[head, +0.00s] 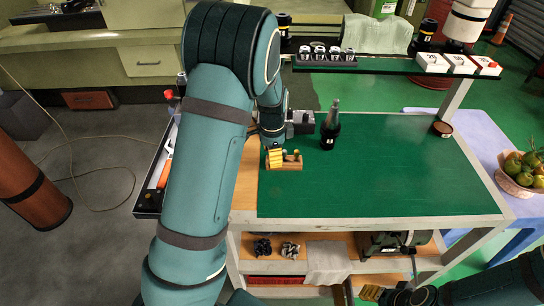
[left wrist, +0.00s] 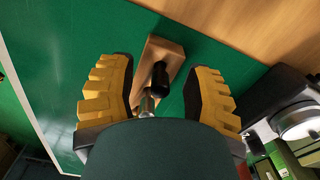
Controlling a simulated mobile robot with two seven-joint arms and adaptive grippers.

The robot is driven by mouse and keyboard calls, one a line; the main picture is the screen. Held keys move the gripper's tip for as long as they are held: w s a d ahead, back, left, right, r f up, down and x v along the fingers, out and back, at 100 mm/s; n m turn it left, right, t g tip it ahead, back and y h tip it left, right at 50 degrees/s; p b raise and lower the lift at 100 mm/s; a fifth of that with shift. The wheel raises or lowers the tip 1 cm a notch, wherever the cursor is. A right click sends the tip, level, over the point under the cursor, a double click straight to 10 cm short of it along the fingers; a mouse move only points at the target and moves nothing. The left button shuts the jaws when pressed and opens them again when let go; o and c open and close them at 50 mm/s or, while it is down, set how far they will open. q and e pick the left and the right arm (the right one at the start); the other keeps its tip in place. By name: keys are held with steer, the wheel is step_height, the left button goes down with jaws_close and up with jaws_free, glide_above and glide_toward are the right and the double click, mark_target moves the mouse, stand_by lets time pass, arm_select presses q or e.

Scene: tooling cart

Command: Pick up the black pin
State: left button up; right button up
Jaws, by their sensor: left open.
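A small wooden block (head: 287,167) with short upright pins stands near the left edge of the green cart top; it also shows in the left wrist view (left wrist: 172,50). The black pin (left wrist: 159,80) stands on this block in the left wrist view, with a metallic piece (left wrist: 148,104) just below it in the picture. My left gripper (head: 277,157) is at the block. Its yellow-padded fingers are open, one on each side of the black pin, with gaps on both sides. My right gripper (head: 373,292) is low at the bottom right, partly cut off, its opening unclear.
A dark bottle-like tool holder (head: 330,130) stands right of the block. A shelf (head: 390,66) with a rack of holders (head: 326,55) and white boxes (head: 460,64) runs along the back. The green top (head: 400,170) is mostly clear to the right.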

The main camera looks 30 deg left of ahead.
arm_select(q)
steer(key=shift+c, duration=0.5)
jaws_close()
steer(key=shift+r, duration=0.1)
step_height(320, 180, up, 10)
steer(key=shift+f+p, duration=0.1)
steer(key=shift+p, duration=0.9)
